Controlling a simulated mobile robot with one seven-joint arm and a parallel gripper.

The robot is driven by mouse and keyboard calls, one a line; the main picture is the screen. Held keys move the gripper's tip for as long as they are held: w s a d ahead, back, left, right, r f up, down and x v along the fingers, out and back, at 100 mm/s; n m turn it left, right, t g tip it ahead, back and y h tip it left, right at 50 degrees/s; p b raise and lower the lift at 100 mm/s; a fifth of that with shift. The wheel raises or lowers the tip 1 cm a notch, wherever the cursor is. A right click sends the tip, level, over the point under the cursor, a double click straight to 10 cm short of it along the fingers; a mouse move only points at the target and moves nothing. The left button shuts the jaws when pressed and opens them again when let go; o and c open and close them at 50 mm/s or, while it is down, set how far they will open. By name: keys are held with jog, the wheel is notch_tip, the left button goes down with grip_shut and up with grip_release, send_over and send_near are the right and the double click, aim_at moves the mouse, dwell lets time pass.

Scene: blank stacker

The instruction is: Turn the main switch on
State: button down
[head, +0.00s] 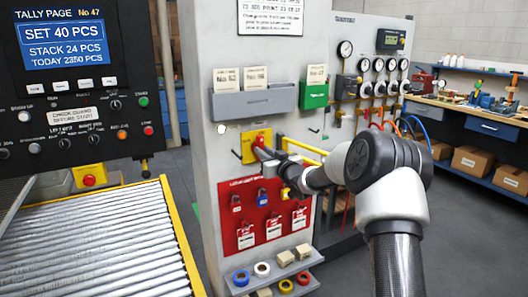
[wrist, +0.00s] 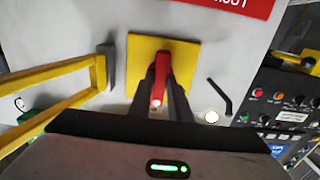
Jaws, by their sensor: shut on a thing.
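The main switch is a yellow plate (head: 250,138) with a red handle on the grey cabinet's front. In the wrist view the yellow plate (wrist: 140,45) sits near the top middle, and its red handle (wrist: 159,82) points roughly up and down the picture. My gripper (wrist: 161,95) is shut on the red handle, one dark finger on each side. In the head view my gripper (head: 264,154) reaches the plate from the right and hides most of the handle.
A red lockout board (head: 244,235) with padlocks and tags is below the switch. A yellow bar (head: 302,150) sticks out to its right, and a black hook (wrist: 219,97) is beside the plate. Grey and green bins (head: 315,95) are above. A roller conveyor (head: 95,240) lies left.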

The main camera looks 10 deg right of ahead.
dwell(0.4)
jog(key=c, duration=1.6)
grip_release()
jog(key=shift+c, duration=0.2)
jog(key=p+v, duration=0.1)
jog(key=v, duration=1.6)
jog(key=shift+s, duration=0.2)
